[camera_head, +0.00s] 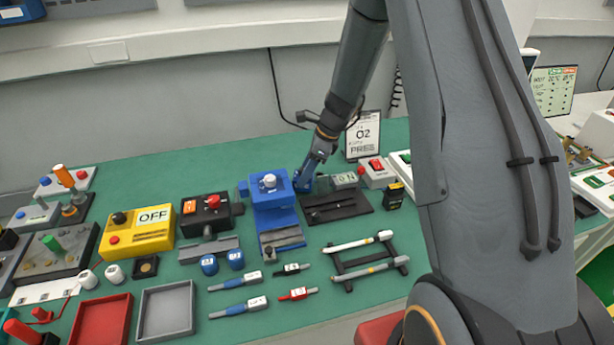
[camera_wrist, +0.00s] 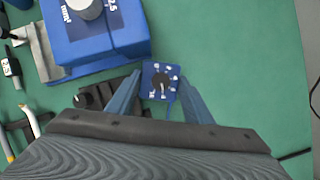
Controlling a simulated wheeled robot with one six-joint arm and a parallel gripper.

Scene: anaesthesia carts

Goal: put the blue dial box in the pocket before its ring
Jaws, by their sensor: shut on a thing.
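The blue dial box (camera_wrist: 160,71) is a small blue block with a dark round dial and white marks on its face. In the wrist view it sits between the fingertips of my gripper (camera_wrist: 159,84), which is shut on it, over green table. In the head view my gripper (camera_head: 304,181) points down just right of the large blue device, at the back left of a black tray (camera_head: 340,209); the box is mostly hidden there. The black tray also shows at the left of my fingers in the wrist view (camera_wrist: 92,96). I cannot make out the pocket or its ring.
The large blue device (camera_head: 270,205) stands close on the left. A grey display unit (camera_head: 344,181), a red-switch box (camera_head: 376,174) and a PRES sign (camera_head: 363,135) stand right of my gripper. A black rack with two pens (camera_head: 362,258) lies in front. Green table behind is clear.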

